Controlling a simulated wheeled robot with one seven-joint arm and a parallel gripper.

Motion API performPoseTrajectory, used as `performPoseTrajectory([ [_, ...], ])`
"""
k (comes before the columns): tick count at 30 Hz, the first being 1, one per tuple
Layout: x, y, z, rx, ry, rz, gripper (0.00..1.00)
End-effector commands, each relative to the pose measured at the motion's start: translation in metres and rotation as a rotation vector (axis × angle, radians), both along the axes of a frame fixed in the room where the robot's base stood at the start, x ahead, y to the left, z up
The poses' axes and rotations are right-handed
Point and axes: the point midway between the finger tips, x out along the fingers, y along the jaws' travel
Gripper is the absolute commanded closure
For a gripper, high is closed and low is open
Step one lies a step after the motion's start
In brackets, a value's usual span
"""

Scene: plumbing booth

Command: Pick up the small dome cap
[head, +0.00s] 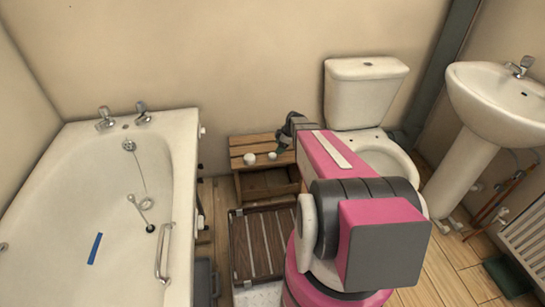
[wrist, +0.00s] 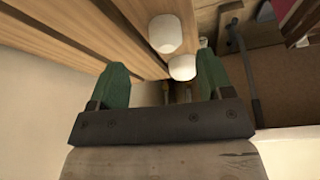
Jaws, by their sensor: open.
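Two white rounded caps sit on the slatted wooden stool. In the head view, the left cap (head: 249,158) looks slightly larger, and the right cap (head: 272,155) looks smaller and lies closer to my gripper (head: 282,147). In the wrist view, one cap (wrist: 165,33) shows beyond the fingertips, and the other cap (wrist: 182,67) shows nearer, between the green fingers and towards the right one. Which of them is the small dome cap is not certain. My gripper (wrist: 162,68) is open, with nothing held between its fingers.
The wooden stool (head: 240,141) stands against the wall between the bathtub (head: 183,148) and the toilet (head: 365,92). A slatted wooden mat (head: 258,246) lies in front of it. A washbasin (head: 495,100) stands at the right.

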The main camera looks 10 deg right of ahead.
Motion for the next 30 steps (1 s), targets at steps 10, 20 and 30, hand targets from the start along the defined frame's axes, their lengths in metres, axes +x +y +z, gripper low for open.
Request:
performPoseTrajectory([
  [10, 0.000, 0.017, -0.024, -0.001, 0.001, -0.001, 0.27],
  [20, 0.001, 0.035, -0.055, 0.000, 0.000, -0.002, 0.27],
  [30, 0.001, 0.035, -0.054, 0.000, 0.000, -0.002, 0.79],
])
